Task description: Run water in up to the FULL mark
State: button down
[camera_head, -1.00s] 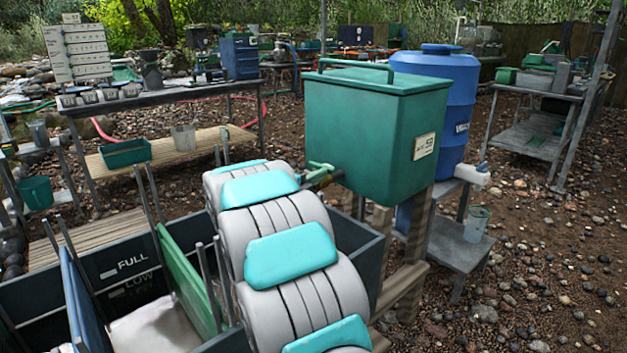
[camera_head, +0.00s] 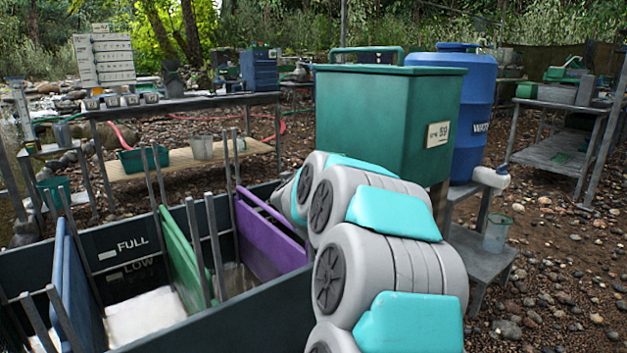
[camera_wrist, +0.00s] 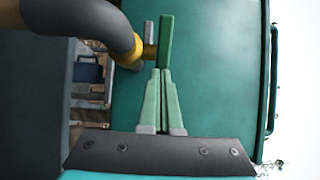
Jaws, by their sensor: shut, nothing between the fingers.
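The dark trough (camera_head: 265,310) at the lower left has FULL (camera_head: 132,243) and LOW (camera_head: 130,270) marks on its inner wall. I cannot make out a water line. The green tank (camera_head: 385,120) stands behind my arm; its wall fills much of the wrist view (camera_wrist: 215,65). In the wrist view, a green valve handle (camera_wrist: 166,42) sits by a yellow fitting (camera_wrist: 150,52) on a dark pipe (camera_wrist: 90,28). My gripper (camera_wrist: 165,72) is shut and empty, its tips just below the handle; I cannot tell whether they touch. My arm hides the valve and gripper in the head view.
Blue (camera_head: 75,290), green (camera_head: 183,250) and purple (camera_head: 265,235) panels stand in the trough among upright posts. A blue barrel (camera_head: 475,115) and a low stand (camera_head: 470,250) with a bucket (camera_head: 497,233) are to the right. Benches stand behind; gravel lies open at right.

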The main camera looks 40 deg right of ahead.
jog(key=shift+s+d+n+t+y+b, duration=0.25)
jog(key=shift+d+n+t+y+b, duration=0.3)
jog(key=shift+t+b, duration=0.3)
jog(key=shift+s+d, duration=0.1)
jog(key=shift+d, duration=0.2)
jog(key=s+d+v, duration=0.1)
jog(key=s+v, duration=0.2)
jog(key=v, duration=1)
jog(key=shift+d+p, duration=0.15)
jog(key=shift+p, duration=0.3)
